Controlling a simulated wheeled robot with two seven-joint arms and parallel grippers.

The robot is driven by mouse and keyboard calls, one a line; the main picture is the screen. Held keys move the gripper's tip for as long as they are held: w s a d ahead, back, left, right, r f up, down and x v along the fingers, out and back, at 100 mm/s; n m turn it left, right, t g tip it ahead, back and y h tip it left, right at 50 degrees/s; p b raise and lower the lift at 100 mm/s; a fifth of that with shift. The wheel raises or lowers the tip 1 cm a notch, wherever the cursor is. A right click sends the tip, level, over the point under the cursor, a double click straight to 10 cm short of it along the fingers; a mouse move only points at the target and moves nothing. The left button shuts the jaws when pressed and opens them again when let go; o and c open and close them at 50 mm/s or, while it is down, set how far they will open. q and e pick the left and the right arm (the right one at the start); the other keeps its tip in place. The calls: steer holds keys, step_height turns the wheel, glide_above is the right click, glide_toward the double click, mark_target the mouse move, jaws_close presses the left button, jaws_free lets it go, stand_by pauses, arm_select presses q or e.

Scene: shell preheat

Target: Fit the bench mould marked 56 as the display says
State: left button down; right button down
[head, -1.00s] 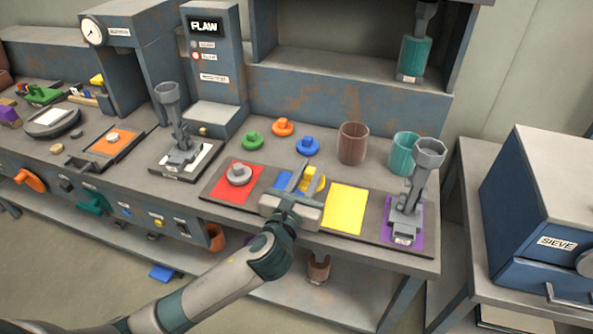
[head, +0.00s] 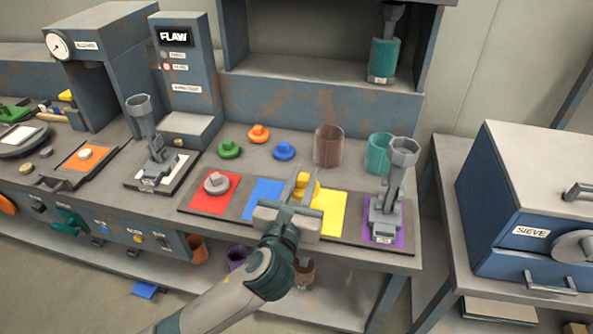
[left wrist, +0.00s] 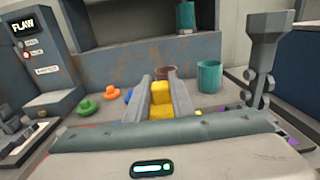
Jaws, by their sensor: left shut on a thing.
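My left gripper (head: 300,187) is shut on a yellow piece (head: 309,189), above or at the border of the blue square (head: 262,199) and yellow square (head: 331,214). The yellow piece also shows between the fingers in the left wrist view (left wrist: 161,94); its underside is hidden. The display (head: 176,37) reads FLAW, with small labels beneath too blurred to read. A grey funnel-topped mould (head: 388,205) stands on the purple square, and a similar one (head: 152,145) stands on a white square at left. I cannot read 56 on any label. My right gripper is not in view.
A grey knobbed piece (head: 216,183) sits on the red square. Green (head: 229,149), orange (head: 259,134) and blue (head: 284,151) pieces lie behind. Brown (head: 328,147) and teal (head: 379,154) cups stand at the back. The SIEVE box (head: 535,200) is at right.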

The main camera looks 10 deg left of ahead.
arm_select(q)
steer(key=s+a+y, duration=0.1)
steer(key=s+a, duration=0.4)
steer(key=a, duration=0.6)
steer(key=shift+n, duration=0.4)
